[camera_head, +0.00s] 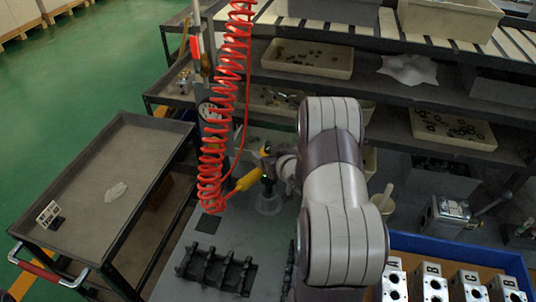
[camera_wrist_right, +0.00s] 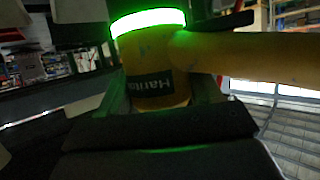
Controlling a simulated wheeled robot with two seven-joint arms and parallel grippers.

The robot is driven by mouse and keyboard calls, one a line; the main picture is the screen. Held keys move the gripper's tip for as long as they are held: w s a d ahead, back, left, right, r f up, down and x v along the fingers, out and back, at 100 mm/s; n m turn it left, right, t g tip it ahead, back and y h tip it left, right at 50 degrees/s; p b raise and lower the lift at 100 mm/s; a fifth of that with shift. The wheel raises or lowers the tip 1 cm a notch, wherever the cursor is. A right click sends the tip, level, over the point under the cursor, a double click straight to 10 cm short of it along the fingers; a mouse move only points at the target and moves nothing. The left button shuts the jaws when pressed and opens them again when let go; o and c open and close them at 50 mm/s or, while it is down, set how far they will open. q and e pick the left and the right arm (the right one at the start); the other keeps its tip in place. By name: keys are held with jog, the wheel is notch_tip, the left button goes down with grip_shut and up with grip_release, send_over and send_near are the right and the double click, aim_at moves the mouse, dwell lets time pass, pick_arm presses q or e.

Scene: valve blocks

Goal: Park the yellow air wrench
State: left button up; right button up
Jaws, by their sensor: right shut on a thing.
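The yellow air wrench (camera_head: 246,182) is above the grey bench, left of my right arm in the head view. Its handle slants down to the left, toward the coiled red hose (camera_head: 212,160). My right gripper (camera_head: 268,177) is shut on the wrench; my arm partly hides the grip. In the right wrist view the wrench body (camera_wrist_right: 160,88) sits between the dark fingers, with a lit green ring (camera_wrist_right: 148,22) and a dark label. Its handle (camera_wrist_right: 255,55) runs off to the right. My left gripper is not in view.
A black slotted rack (camera_head: 215,268) lies on the bench in front. A grey cart (camera_head: 95,175) is at left. A blue bin (camera_head: 460,254) with valve blocks is at right. Shelves with trays (camera_head: 307,57) are behind.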

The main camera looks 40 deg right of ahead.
jog(key=shift+f+b, duration=2.75)
jog(key=shift+f, duration=0.55)
jog(key=o, duration=1.5)
jog(key=shift+c, duration=0.2)
jog(key=shift+s+a+f, duration=0.1)
jog(key=shift+f, duration=0.1)
jog(key=shift+s+r, duration=0.2)
jog(key=shift+s, duration=0.2)
jog(key=v, duration=1.2)
jog(key=shift+w, duration=0.1)
